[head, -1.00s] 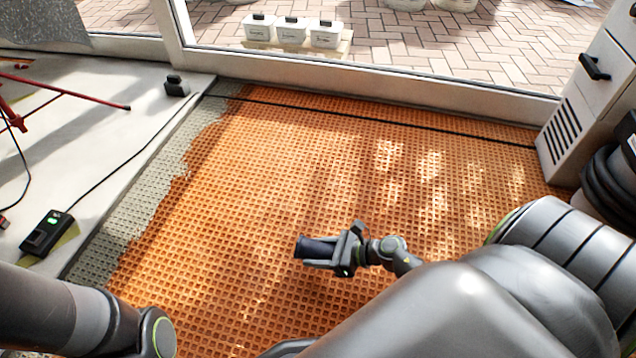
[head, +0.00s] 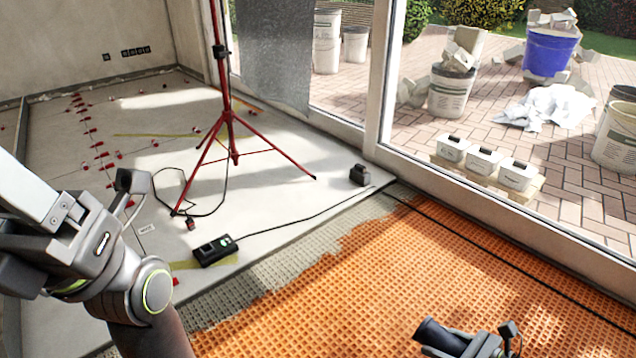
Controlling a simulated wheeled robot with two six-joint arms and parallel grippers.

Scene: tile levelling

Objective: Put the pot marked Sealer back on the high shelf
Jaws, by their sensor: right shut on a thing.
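My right gripper (head: 450,342) is at the bottom edge, low over the orange mat, shut on a dark cylinder (head: 437,334). The cylinder lies tilted in the jaws; I see no marking on it and cannot tell whether it is the Sealer pot. My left gripper (head: 62,215) is at the left, partly cut off by the frame, and its jaws cannot be made out. No pot with a readable Sealer mark and no high shelf is in view.
A red tripod (head: 230,130) stands on the grey floor, with a black box (head: 215,250) and cable near it. The orange mat (head: 400,270) is largely clear.

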